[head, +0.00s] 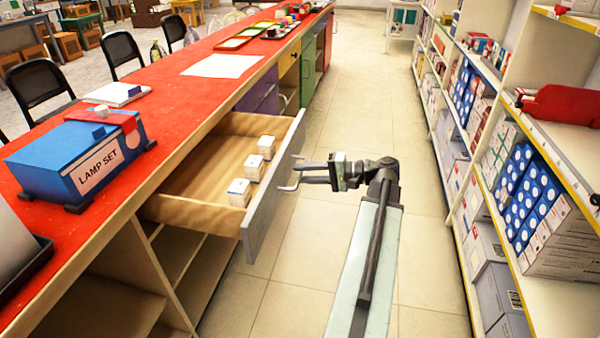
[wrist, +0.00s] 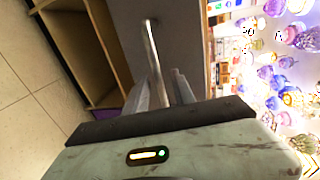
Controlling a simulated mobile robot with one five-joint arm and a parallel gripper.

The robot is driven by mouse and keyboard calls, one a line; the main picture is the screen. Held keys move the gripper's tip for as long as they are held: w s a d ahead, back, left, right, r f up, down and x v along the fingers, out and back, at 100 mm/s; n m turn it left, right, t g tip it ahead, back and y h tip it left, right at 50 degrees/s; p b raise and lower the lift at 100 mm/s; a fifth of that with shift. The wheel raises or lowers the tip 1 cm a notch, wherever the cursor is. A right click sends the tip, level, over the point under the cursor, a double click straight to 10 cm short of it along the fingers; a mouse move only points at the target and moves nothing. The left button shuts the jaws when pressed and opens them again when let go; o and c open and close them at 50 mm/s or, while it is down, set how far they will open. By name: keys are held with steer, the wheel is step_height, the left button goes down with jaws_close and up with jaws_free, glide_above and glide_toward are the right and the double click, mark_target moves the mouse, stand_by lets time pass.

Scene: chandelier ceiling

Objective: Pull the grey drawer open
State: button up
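The grey drawer (head: 268,202) stands well open from under the red counter, its front out over the aisle. Several small white boxes (head: 254,167) stand inside its wooden interior. A metal handle (head: 287,187) is on the outer face of the drawer front. My gripper (head: 303,173) is at the handle, with its two fingers pointing at the drawer front. In the wrist view, the handle (wrist: 149,35) runs down to between or beside the fingers (wrist: 165,92). I cannot tell whether the fingers press on it.
The red counter (head: 190,85) carries a blue lamp set box (head: 80,160). Open shelves lie under the drawer. Stocked shelving (head: 550,150) lines the right side. The tiled aisle (head: 345,90) between counter and shelving is clear ahead.

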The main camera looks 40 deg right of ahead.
steer(key=p+v, duration=0.1)
steer(key=v, duration=0.5)
steer(key=shift+s, duration=0.1)
